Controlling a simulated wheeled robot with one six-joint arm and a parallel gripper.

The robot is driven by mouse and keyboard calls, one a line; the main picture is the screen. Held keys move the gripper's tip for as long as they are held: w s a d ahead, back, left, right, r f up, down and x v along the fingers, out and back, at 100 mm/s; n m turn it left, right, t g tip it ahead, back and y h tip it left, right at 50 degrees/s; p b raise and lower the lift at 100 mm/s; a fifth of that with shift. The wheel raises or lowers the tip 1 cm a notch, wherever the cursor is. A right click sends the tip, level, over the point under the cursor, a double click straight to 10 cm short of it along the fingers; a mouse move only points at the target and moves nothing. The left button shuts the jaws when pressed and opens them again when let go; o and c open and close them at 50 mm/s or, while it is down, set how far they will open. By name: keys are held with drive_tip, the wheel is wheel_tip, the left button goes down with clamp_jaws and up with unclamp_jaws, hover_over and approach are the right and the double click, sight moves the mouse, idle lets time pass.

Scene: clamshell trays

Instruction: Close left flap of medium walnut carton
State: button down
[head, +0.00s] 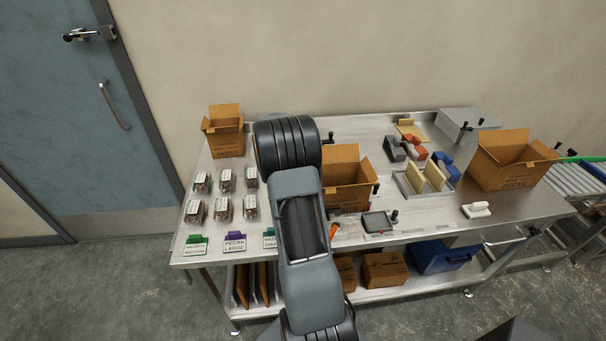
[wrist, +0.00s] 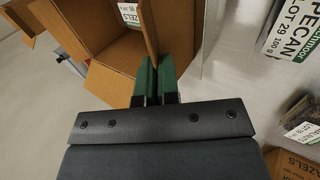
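The medium walnut carton is most likely the open brown carton (head: 346,196) in the middle of the table, partly hidden by my arm; its printed name is not readable. In the wrist view an open carton (wrist: 112,52) fills the upper left, with a labelled pack (wrist: 130,14) inside. One of its flaps (wrist: 176,28) stands up on the right side. My gripper (wrist: 156,66), with green fingertips, is at this flap's lower part. In the head view my arm hides the gripper.
A hazels carton (head: 225,134) stands back left and a pecan carton (head: 510,161) right, both open. Labelled clamshells (head: 223,209) sit left of my arm. A grey tray with dividers (head: 412,191), a dark-screened device (head: 377,222) and a white tool (head: 476,210) lie to the right.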

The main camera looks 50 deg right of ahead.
drive_tip(key=y, duration=0.1)
drive_tip(key=t+y+p, duration=0.1)
drive_tip(key=d+t+y, duration=0.1)
drive_tip(key=shift+s+r+p, duration=0.35)
drive_tip(key=shift+s, duration=0.05)
drive_tip(key=shift+s+d+f+t+y+b, duration=0.35)
drive_tip(key=shift+t+y+b, duration=0.35)
drive_tip(key=shift+t+y, duration=0.85)
drive_tip(key=shift+s+d+f+t+y+b, duration=0.15)
drive_tip(key=shift+s+d+t+y+b, duration=0.3)
drive_tip(key=shift+t+y, duration=1.1)
drive_tip(key=shift+s+d+f+t+y+b, duration=0.35)
drive_tip(key=shift+t+y+b, duration=0.7)
drive_tip(key=shift+y, duration=0.85)
drive_tip(key=shift+w+r+t, duration=0.1)
drive_tip(key=shift+w+t, duration=0.05)
drive_tip(key=shift+t, duration=0.2)
drive_tip(key=c, duration=1.3)
unclamp_jaws()
drive_tip(key=shift+c, duration=0.2)
drive_tip(key=shift+d, duration=0.1)
